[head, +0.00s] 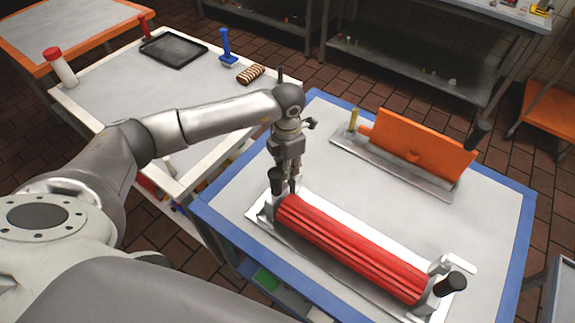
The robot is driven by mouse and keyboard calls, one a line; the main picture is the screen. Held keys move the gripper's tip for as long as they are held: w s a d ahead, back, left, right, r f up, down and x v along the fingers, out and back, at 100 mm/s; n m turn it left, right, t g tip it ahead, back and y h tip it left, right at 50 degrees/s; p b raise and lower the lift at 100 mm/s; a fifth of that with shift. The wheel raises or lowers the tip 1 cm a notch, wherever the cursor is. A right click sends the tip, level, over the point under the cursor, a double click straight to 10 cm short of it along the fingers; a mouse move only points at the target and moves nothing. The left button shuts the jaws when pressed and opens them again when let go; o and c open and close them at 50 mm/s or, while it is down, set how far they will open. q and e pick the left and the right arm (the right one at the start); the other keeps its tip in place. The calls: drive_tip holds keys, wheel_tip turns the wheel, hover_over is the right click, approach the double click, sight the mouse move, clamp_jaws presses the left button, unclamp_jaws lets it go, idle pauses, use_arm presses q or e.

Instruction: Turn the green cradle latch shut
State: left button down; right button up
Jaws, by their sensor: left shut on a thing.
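A ribbed red roller (350,247) lies in a pale metal cradle (262,224) on the blue-edged table. Black knobs stand at its left end (276,180) and right end (452,285). A silver lever (455,263) sits by the right-end knob. My left gripper (293,187) points down at the cradle's left end, just behind the left knob. It is shut on a small part there, which the fingers and knob mostly hide. I see no green latch on this cradle. My right gripper is not in view.
An orange panel (415,152) on a metal base stands at the table's back. The blue-edged table (490,215) is bare at the right. A white-edged table at left holds a dark tray (173,50), a blue-handled tool (226,48) and a striped brown bar (251,74).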

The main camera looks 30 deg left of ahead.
use_arm(q)
drive_tip(key=shift+s+d+f+n+b, duration=0.1)
drive_tip(key=shift+n+b, duration=0.3)
drive_tip(key=shift+n, duration=0.2)
drive_tip(key=shift+d+f+n+b, duration=0.1)
drive_tip(key=shift+n+b, duration=0.25)
drive_tip(key=shift+n, duration=0.25)
drive_tip(key=shift+d+r+n+b, duration=0.15)
drive_tip(key=shift+n+b, duration=0.15)
drive_tip(key=shift+n, duration=0.4)
drive_tip(key=shift+d+r+n+b, duration=0.15)
drive_tip(key=shift+n+b, duration=0.1)
drive_tip(key=shift+n, duration=0.45)
drive_tip(key=c, duration=1.4)
unclamp_jaws()
drive_tip(key=shift+s, duration=0.1)
drive_tip(key=shift+o, duration=0.2)
drive_tip(key=shift+f, duration=0.1)
wheel_tip(320, 180, up, 12)
